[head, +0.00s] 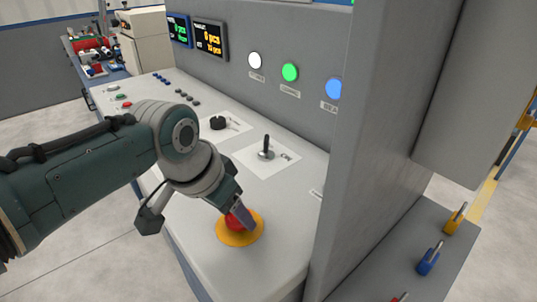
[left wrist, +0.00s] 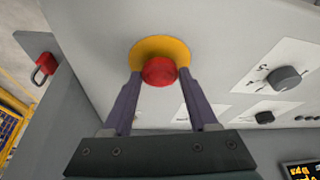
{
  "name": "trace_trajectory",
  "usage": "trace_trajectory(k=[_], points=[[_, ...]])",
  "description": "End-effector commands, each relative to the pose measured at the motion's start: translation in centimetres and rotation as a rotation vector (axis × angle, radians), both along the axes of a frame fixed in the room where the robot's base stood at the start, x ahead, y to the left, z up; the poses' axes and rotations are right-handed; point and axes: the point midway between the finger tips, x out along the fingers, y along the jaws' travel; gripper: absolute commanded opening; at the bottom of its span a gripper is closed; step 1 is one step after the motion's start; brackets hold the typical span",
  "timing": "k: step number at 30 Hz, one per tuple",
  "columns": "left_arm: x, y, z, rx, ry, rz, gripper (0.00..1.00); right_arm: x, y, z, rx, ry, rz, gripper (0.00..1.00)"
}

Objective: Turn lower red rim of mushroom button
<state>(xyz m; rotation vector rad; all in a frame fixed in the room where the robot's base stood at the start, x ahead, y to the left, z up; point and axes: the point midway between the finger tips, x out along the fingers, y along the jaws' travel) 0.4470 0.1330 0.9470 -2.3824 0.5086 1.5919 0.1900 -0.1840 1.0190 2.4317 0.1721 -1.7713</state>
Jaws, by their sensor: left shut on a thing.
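The mushroom button has a red head (head: 236,219) on a round yellow base (head: 238,237), near the front end of the grey console. It also shows in the left wrist view as a red head (left wrist: 159,71) in front of the yellow base (left wrist: 150,50). My left gripper (head: 240,214) reaches down to it. In the left wrist view its two fingers (left wrist: 160,84) stand on either side of the red head and are shut on it. The lower rim is partly hidden by the fingers. My right gripper is in neither view.
The console panel (head: 180,220) also carries a joystick (head: 266,150), a black rotary knob (head: 218,122) and small buttons farther back. A grey pillar (head: 385,120) rises to the right. Blue and yellow padlocks (head: 428,261) stand on a lower ledge at right.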

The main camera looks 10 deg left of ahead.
Motion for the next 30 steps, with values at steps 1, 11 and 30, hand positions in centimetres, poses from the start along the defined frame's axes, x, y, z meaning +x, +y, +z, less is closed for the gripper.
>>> trace_trajectory(k=[1, 11, 30], points=[[0.03, 0.13, -0.07, 0.002, -0.001, -0.013, 0.04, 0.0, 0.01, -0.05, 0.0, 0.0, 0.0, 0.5], [0.03, 0.12, -0.1, 0.003, -0.001, -0.052, 0.04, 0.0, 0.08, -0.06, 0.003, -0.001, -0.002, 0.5], [0.01, 0.08, -0.07, 0.002, 0.0, -0.05, 0.89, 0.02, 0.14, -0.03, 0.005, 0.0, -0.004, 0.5]])
